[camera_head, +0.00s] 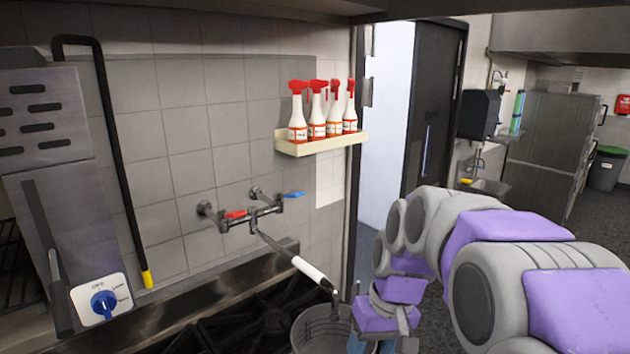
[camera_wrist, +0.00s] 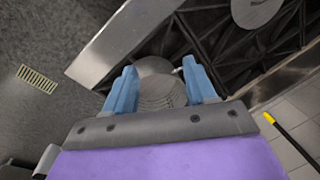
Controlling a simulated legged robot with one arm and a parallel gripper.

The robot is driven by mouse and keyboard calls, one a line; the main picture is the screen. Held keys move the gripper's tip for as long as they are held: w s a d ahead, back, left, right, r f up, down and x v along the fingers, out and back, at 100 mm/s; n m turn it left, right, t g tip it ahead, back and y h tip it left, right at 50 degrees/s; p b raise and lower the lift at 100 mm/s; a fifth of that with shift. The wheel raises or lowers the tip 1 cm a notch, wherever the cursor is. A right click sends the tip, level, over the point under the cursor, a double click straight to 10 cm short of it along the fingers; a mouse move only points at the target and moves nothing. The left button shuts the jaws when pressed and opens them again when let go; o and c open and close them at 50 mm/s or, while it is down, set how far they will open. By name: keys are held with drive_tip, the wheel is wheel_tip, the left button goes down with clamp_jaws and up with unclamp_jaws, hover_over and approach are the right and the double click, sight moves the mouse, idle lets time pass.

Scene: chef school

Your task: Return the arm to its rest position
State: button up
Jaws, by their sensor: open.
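My arm, grey and purple, reaches in from the right of the head view. It bends down toward the stove, beside the pot. My gripper (camera_head: 370,340) points downward at the bottom of that view, where its blue fingers are partly cut off. In the wrist view my gripper (camera_wrist: 162,82) has its two blue fingers spread apart with nothing held between them. A round metal pot (camera_head: 312,330) stands below the tap spout, just left of the gripper. A round metal shape, likely the pot (camera_wrist: 158,92), shows beyond and between the fingers.
A wall tap (camera_head: 262,213) with red and blue handles hangs over the black stove grates (camera_head: 235,325). A shelf (camera_head: 322,142) holds several red-topped spray bottles (camera_head: 318,118). A blue knob (camera_head: 103,304) is at the left. Open floor (camera_head: 440,318) lies beyond the stove's right end.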

drive_tip(key=s+d+f+m+b, duration=0.1)
drive_tip(key=s+f+b, duration=0.1)
drive_tip(key=s+f, duration=0.3)
drive_tip(key=s+d+f+g+h+b, duration=0.1)
drive_tip(key=s+f, duration=0.4)
drive_tip(key=s, duration=0.6)
drive_tip(key=s+d+f+m+h+b, duration=0.1)
drive_tip(key=s+f+b, duration=0.3)
drive_tip(key=s, duration=0.5)
drive_tip(key=shift+d+f+m, duration=0.3)
drive_tip(key=shift+d+f, duration=0.4)
drive_tip(key=shift+d, duration=0.15)
